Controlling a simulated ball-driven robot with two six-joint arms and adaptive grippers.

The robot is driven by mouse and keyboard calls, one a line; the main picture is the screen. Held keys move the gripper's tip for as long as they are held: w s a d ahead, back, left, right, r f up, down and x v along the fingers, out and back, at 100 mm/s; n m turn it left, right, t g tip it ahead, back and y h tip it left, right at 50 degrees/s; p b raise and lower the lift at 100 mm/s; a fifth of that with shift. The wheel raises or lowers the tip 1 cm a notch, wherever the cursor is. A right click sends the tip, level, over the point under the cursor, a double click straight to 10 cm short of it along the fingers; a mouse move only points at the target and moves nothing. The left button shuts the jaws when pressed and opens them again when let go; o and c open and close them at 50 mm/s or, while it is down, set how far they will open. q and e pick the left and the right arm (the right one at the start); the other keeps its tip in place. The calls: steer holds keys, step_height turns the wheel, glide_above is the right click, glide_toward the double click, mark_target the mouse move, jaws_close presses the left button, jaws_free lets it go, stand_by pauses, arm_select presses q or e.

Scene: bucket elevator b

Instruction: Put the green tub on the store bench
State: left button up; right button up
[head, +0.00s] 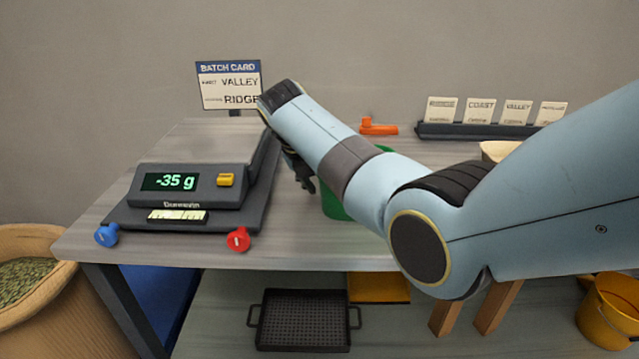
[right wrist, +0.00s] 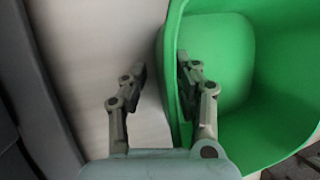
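The green tub (head: 334,206) stands on the bench (head: 190,138), to the right of the scale, mostly hidden behind my right arm in the head view. In the right wrist view the tub (right wrist: 285,85) is open-topped and its visible inside looks empty. My right gripper (head: 306,182) is at the tub's left side. In the right wrist view its fingers (right wrist: 162,72) are apart, one outside the tub's wall and the other over the inner side of the rim. I cannot tell whether either touches. My left gripper is not in view. No bench is labelled as the store bench.
A scale (head: 190,185) reading -35 g, with blue (head: 107,235) and red (head: 238,239) knobs, stands left. A batch card (head: 228,85), orange tool (head: 378,127) and card rack (head: 480,131) are behind. A black tray (head: 303,320) and yellow bucket (head: 606,315) are lower.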

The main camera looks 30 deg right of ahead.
steer(key=p+v, duration=0.2)
steer(key=v, duration=1)
steer(key=shift+r, duration=0.15)
